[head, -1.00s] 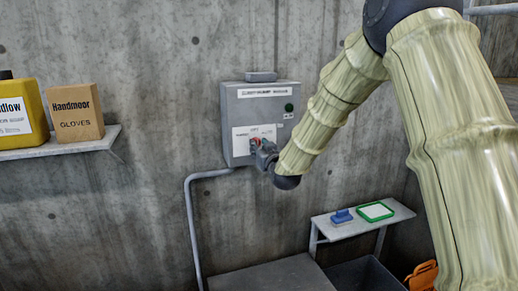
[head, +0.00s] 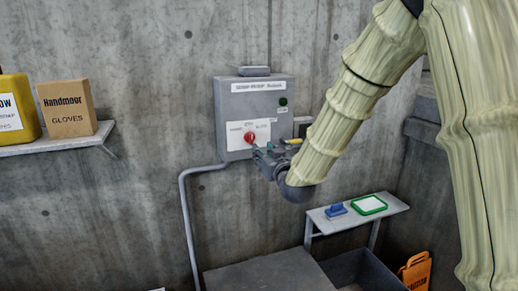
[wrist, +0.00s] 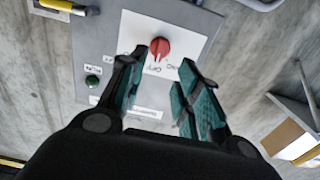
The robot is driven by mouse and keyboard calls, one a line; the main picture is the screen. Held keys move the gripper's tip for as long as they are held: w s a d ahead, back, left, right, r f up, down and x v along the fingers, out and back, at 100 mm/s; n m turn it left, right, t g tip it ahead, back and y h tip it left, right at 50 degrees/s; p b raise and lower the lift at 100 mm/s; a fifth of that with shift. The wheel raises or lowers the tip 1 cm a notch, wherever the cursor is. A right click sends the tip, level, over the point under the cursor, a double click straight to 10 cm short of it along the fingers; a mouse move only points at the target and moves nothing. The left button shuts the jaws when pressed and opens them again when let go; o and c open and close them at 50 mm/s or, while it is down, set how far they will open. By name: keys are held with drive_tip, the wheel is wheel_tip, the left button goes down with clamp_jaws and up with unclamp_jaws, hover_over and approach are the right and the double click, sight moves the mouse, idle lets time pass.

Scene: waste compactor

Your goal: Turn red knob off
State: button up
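The red knob (head: 249,137) sits on a white label plate low on the grey control box (head: 232,112), which is fixed to the concrete wall. In the wrist view the red knob (wrist: 159,47) shows just beyond and between my fingertips, with lettering around it. My gripper (head: 259,152) is just right of and below the knob in the head view. In the wrist view my gripper (wrist: 160,72) has its two teal-padded fingers spread apart with nothing between them. I cannot tell whether a fingertip touches the knob.
A green button (head: 283,101) is at the box's upper right. A grey conduit (head: 184,215) runs down from the box. A wall shelf (head: 60,138) at left holds a yellow jug (head: 17,105) and a gloves carton (head: 67,108). A small shelf (head: 335,222) is at lower right.

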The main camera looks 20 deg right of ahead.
drive_tip(key=shift+s, duration=0.85)
drive_tip(key=s+a+f+g, duration=0.1)
drive_tip(key=s+f+g, duration=0.35)
drive_tip(key=f, duration=0.85)
drive_tip(key=s+a+f+g, duration=0.1)
drive_tip(key=s+f+g, duration=0.1)
drive_tip(key=s+f, duration=0.8)
drive_tip(key=s+a+f+g, duration=0.1)
drive_tip(key=s+f+g, duration=0.2)
drive_tip(key=f, duration=1.3)
drive_tip(key=s+f+g, duration=0.2)
drive_tip(key=s+f, duration=0.4)
drive_tip(key=s, duration=0.5)
drive_tip(key=s+a+f+g, duration=0.1)
drive_tip(key=s+f+g, duration=0.2)
drive_tip(key=s+f, duration=0.3)
drive_tip(key=s+f+g, duration=0.3)
drive_tip(key=s+f, duration=0.4)
drive_tip(key=s, duration=0.9)
drive_tip(key=shift+s+a+m, duration=0.3)
drive_tip(key=shift+a+m, duration=0.1)
drive_tip(key=shift+g+h, duration=0.25)
drive_tip(key=shift+h, duration=0.05)
